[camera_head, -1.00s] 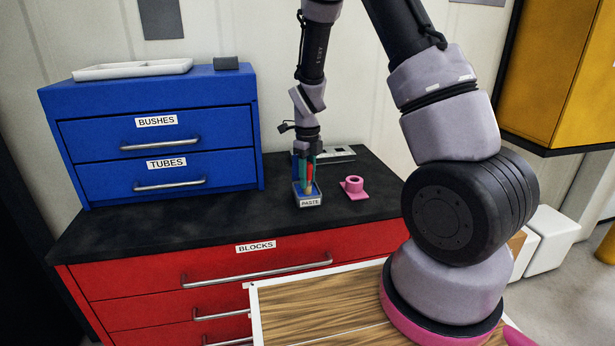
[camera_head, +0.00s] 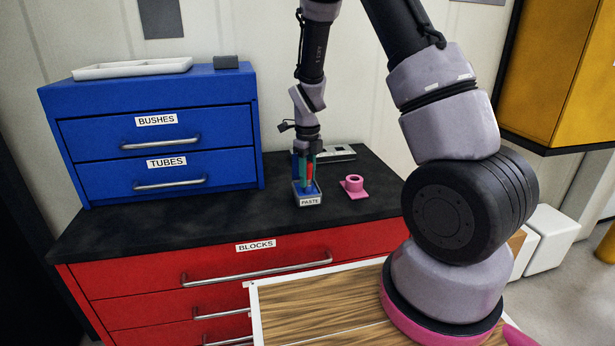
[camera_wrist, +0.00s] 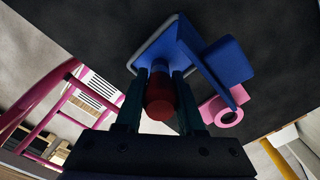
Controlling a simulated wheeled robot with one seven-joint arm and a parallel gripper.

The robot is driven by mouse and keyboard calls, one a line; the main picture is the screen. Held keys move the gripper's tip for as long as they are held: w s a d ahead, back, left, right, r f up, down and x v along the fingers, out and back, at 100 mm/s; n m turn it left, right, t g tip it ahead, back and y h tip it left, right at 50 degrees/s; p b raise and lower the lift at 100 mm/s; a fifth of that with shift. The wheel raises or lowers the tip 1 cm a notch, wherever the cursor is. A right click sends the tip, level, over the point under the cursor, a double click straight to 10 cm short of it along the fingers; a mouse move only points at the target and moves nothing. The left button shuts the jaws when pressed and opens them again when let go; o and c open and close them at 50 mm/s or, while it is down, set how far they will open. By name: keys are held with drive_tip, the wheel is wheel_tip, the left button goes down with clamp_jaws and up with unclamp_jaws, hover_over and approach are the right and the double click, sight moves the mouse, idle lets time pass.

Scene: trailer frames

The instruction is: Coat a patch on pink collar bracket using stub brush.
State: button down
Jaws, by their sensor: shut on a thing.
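The stub brush (camera_head: 310,172), with a red handle, is upright between the fingers of my gripper (camera_head: 305,163), which is shut on it. In the wrist view the red handle (camera_wrist: 160,98) shows between the two fingers. The brush's lower end is in or just above the small paste tray (camera_head: 310,202) labelled PASTE; contact with the paste is hidden. The pink collar bracket (camera_head: 354,190), a round collar on a flat square base, stands just right of the tray. It also shows in the wrist view (camera_wrist: 226,118), partly behind a blue part.
A tall blue piece (camera_wrist: 228,62) rises at the tray beside my fingers. A grey flat object (camera_head: 335,153) lies behind on the black worktop (camera_head: 240,205). Blue drawers (camera_head: 160,150) stand left. The worktop between drawers and tray is clear.

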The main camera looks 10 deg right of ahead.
sight(308, 162)
drive_tip(key=shift+r, duration=3.45)
drive_tip(key=shift+s, duration=0.1)
